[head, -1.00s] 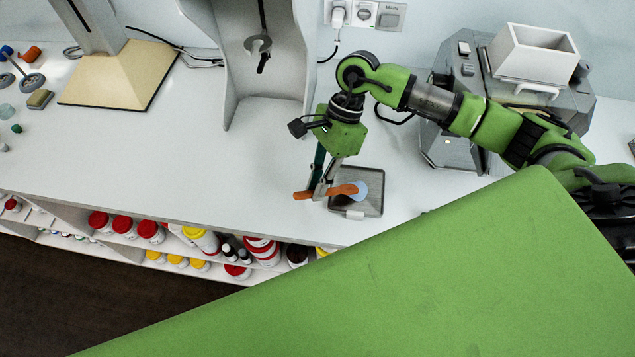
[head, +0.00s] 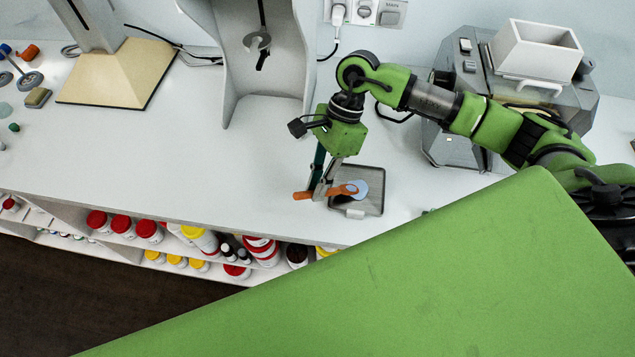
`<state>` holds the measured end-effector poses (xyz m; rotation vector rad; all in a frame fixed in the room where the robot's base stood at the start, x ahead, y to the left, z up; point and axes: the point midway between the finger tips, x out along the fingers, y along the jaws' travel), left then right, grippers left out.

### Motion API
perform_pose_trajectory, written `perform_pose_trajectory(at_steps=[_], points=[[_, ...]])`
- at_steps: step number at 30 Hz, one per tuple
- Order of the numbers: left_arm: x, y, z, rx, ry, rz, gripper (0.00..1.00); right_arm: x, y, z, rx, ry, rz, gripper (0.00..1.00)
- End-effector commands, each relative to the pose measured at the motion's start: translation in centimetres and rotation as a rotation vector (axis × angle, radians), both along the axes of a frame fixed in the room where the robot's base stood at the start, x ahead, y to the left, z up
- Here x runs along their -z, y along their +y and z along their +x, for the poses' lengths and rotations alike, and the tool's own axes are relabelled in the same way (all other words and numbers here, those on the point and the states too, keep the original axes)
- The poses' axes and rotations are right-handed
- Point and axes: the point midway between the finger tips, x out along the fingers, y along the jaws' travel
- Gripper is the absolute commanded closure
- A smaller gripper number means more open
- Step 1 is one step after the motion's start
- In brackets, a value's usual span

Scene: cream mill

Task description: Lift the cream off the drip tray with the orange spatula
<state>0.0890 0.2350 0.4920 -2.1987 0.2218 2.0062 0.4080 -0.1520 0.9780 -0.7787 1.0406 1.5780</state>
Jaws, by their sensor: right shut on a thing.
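The drip tray (head: 376,207) is a shallow grey square tray lying on the white counter near its front edge. A pale blue blob, apparently the cream (head: 361,188), is at the tray's middle. My right gripper (head: 321,192) points down just left of the tray and is shut on the orange spatula (head: 340,191). The spatula lies roughly level, its handle end sticking out to the left and its other end over the tray, meeting the blue blob. I cannot tell whether the blob rests on the spatula or on the tray. My left gripper is not in view.
A grey mill with a white hopper (head: 535,52) stands at the back right. A grey stand (head: 262,85) is behind the gripper. A beige-based stand (head: 118,75) is at the left. Red- and yellow-lidded jars (head: 122,225) fill the shelf below. The counter's left middle is clear.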

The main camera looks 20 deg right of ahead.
Motion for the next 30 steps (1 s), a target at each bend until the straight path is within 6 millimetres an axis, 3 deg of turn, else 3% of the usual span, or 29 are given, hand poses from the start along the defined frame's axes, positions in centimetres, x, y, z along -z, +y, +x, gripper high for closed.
perform_pose_trajectory(at_steps=[30], points=[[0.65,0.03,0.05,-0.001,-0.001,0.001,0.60,0.12,-0.02,-0.01,0.000,0.000,-0.001,1.00]])
